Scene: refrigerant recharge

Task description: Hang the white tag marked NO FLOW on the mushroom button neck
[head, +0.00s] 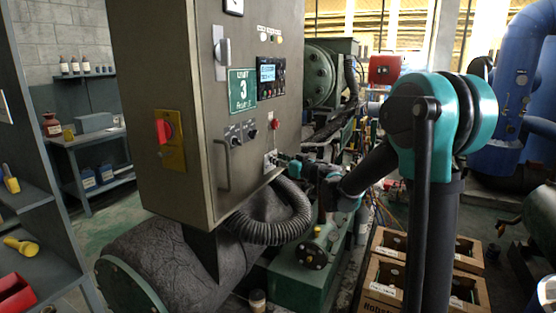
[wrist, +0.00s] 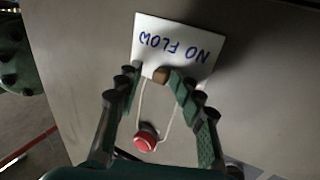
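The white tag (wrist: 174,42), with NO FLOW in blue, lies near the grey cabinet face in the upper middle of the wrist view, its words upside down. Its pale string loop (wrist: 178,112) runs to the red mushroom button (wrist: 146,139), one strand on each side. The part behind the button head is hidden, so I cannot tell whether it circles the neck. A small brown piece (wrist: 160,74) sits at the tag's edge between my fingertips. My gripper (wrist: 151,72) looks open, with a gap beside that piece. The button (head: 275,124) is above my gripper (head: 275,161) in the head view.
The grey control cabinet (head: 160,75) carries a red switch (head: 164,131), a green plate (head: 242,89) and a handle (head: 222,165). A ribbed hose (head: 268,232) curves below my gripper. Wooden crates (head: 385,276) stand at the lower right.

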